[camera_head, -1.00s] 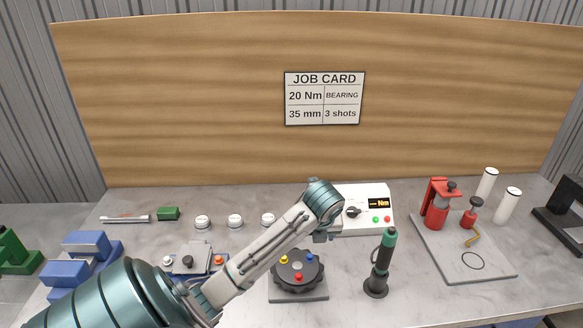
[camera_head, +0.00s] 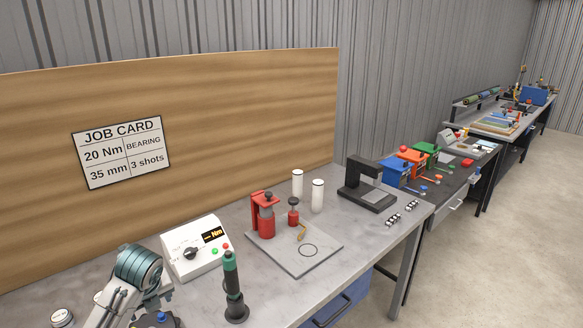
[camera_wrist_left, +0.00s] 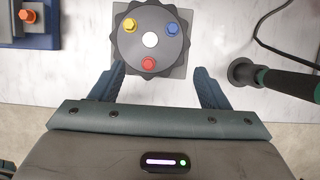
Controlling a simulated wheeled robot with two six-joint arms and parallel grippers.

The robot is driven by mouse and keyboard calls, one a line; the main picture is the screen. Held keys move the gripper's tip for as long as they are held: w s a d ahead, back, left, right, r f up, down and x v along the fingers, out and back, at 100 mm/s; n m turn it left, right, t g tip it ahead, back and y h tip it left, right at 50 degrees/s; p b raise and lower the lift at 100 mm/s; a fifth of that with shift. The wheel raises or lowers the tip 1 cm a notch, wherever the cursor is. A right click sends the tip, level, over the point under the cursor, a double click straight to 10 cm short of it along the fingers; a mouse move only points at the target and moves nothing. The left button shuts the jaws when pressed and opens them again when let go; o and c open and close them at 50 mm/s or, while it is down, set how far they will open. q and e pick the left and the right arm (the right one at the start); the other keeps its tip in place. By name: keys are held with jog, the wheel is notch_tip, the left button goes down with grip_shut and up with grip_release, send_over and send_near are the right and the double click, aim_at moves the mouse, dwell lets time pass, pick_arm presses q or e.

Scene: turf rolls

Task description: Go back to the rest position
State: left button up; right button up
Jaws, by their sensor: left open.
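My right gripper is in neither view.
A green-topped black tool (camera_head: 232,290) stands upright right of my arm. Behind it is a white controller box (camera_head: 195,250). A grey plate (camera_head: 300,262) carries red tools. A black press frame (camera_head: 368,186) stands near the bench's right end. More benches and open floor (camera_head: 500,240) lie to the right.

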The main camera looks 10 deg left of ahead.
pick_arm(q)
jog(key=s+d+f+n+h, duration=0.1)
jog(key=s+d+f+n, duration=0.35)
jog(key=s+n, duration=0.35)
jog(key=s+d+f+n+t+h, duration=0.1)
jog(key=s+d+f+n, duration=0.2)
jog(key=s+d+n, duration=0.4)
jog(key=s+d+f+n+h, duration=0.1)
jog(key=s+d+f+n, duration=0.35)
jog(key=s+n, duration=0.5)
notch_tip(320, 180, down, 37)
jog(key=a+g+b, duration=0.1)
jog(key=a+b, duration=0.1)
jog(key=b, duration=0.6)
jog(key=s+a+f+b, duration=0.1)
jog(key=s+f+b, duration=0.2)
jog(key=s+f, duration=0.6)
jog(key=s+f+g+b, duration=0.1)
jog(key=s+f+b, duration=0.2)
jog(key=s+f, duration=0.5)
notch_tip(320, 180, down, 9)
jog(key=shift+s+a+f+g+b, duration=0.2)
jog(key=shift+s+a+g+b, duration=0.1)
jog(key=shift+s+a, duration=0.1)
jog(key=shift+n, duration=0.25)
